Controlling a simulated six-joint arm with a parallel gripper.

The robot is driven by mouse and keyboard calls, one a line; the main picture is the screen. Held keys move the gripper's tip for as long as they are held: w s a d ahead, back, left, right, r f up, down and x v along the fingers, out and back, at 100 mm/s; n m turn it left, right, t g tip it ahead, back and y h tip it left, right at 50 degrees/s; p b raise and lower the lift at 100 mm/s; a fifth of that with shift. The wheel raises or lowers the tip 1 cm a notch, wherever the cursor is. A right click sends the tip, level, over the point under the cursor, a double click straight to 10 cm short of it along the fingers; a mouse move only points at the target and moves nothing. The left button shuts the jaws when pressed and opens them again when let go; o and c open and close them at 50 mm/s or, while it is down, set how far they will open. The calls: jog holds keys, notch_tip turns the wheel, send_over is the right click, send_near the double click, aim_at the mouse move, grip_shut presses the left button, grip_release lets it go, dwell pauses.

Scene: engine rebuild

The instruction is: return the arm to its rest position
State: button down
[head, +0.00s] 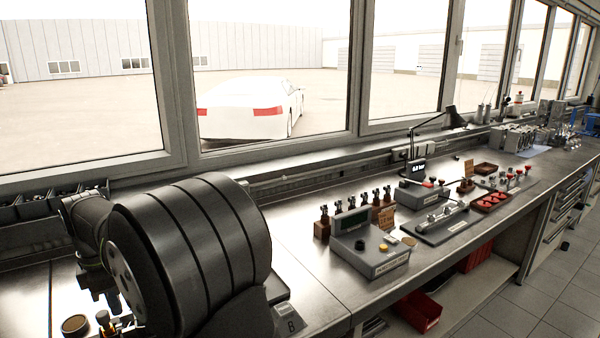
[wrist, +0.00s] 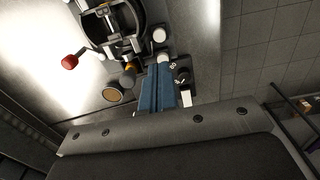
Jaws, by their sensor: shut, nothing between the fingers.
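In the wrist view my gripper (wrist: 158,68) shows as two blue-grey fingers side by side, closed together with a seam between them and nothing held. They point at the bench fixtures; the gap to these is hard to judge. In the head view part of my arm (head: 92,215) is at the lower left, over the bench. The gripper there is largely hidden behind a large black ribbed body.
Near the fingers are a ring-shaped fixture (wrist: 112,22), a red knob (wrist: 69,62) and a round tan disc (wrist: 113,94). Windows line the back.

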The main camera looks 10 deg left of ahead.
notch_tip(320, 180, up, 6)
jog(key=w+d+m, duration=0.1)
jog(key=w+d, duration=0.1)
jog(key=shift+w+d+f, duration=0.2)
jog(key=shift+w, duration=0.15)
dwell(0.4)
